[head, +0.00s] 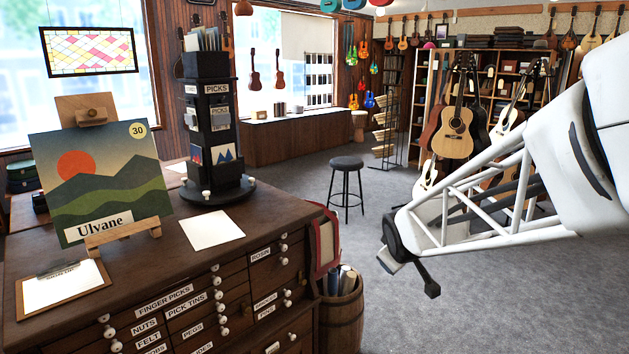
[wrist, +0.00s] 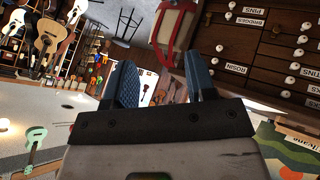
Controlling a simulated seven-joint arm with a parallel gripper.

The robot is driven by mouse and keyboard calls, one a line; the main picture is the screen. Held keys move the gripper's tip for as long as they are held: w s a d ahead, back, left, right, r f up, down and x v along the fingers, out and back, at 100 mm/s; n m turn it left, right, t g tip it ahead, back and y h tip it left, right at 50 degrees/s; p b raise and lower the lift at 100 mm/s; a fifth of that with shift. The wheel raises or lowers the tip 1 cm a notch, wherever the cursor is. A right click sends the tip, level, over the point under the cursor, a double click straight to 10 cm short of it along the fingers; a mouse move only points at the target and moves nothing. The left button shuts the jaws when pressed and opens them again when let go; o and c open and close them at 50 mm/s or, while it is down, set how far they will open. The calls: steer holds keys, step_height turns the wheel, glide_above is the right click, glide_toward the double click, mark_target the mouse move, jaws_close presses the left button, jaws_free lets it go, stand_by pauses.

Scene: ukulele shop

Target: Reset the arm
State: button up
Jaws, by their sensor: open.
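My gripper (wrist: 162,75) shows in the wrist view with its two blue-grey fingers spread wide apart and nothing between them. In the head view my white arm comes in from the right edge and reaches over the open floor, to the right of the drawer cabinet (head: 235,290). Its dark outer end hangs above the grey carpet, apart from the cabinet. The fingers cannot be made out clearly there. The wrist view is turned, with the cabinet's labelled drawers (wrist: 250,45) at the right.
On the cabinet stand a picks display (head: 208,135), a landscape picture (head: 105,180) on an easel, a clipboard (head: 60,288) and a paper sheet (head: 212,230). A barrel (head: 342,315) stands beside it. A stool (head: 346,165) and guitars (head: 458,125) are farther back. Carpet between is clear.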

steer(key=s+r+m+g, duration=0.2)
steer(key=s+m+g, duration=0.3)
steer(key=s, duration=2.6)
steer(key=m, duration=0.2)
steer(key=shift+m+g+y, duration=0.3)
steer(key=shift+m+y, duration=0.1)
steer(key=shift+a, duration=0.1)
